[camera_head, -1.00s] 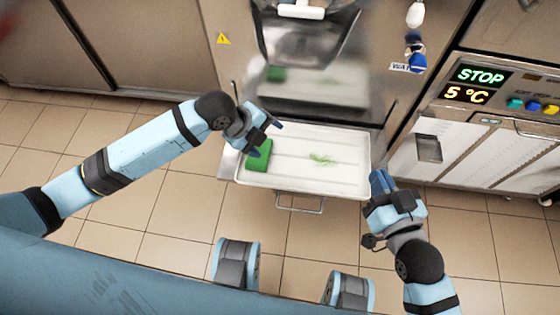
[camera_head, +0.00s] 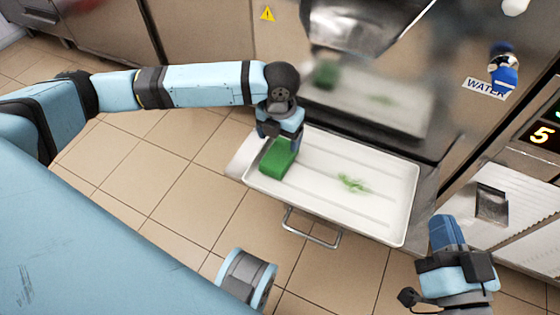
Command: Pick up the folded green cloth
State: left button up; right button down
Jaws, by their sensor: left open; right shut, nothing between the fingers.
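The folded green cloth (camera_head: 277,158) lies on the left end of a white tray (camera_head: 385,219). My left gripper (camera_head: 279,142) is open and points down at the cloth, with its fingers close around its upper part. I cannot tell whether the fingers touch it. My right gripper (camera_head: 446,232) is shut and empty, to the right of the tray's front right corner.
A green smear (camera_head: 353,183) lies on the middle of the tray. A metal handle (camera_head: 312,228) sticks out below the tray's front. The steel machine front stands behind it, with a blue water tap (camera_head: 503,72) at right. Tiled floor is free at left.

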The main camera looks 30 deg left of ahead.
aim_at(279, 154)
pick_arm(q)
jog(key=shift+f, duration=0.8)
jog(key=f+b, duration=0.2)
jog(key=f, duration=0.1)
jog(key=f+b, duration=0.1)
jog(key=shift+s+d+f, duration=0.1)
jog(key=shift+s+f, duration=0.15)
jog(key=shift+s, duration=0.15)
jog(key=shift+f+b, duration=0.35)
pick_arm(e)
jog(key=shift+n+g, duration=0.5)
jog(key=shift+g, duration=0.3)
jog(key=f, duration=0.4)
jog(key=shift+w+f, duration=0.2)
jog(key=shift+f, duration=0.2)
pick_arm(q)
jog(key=c, duration=0.6)
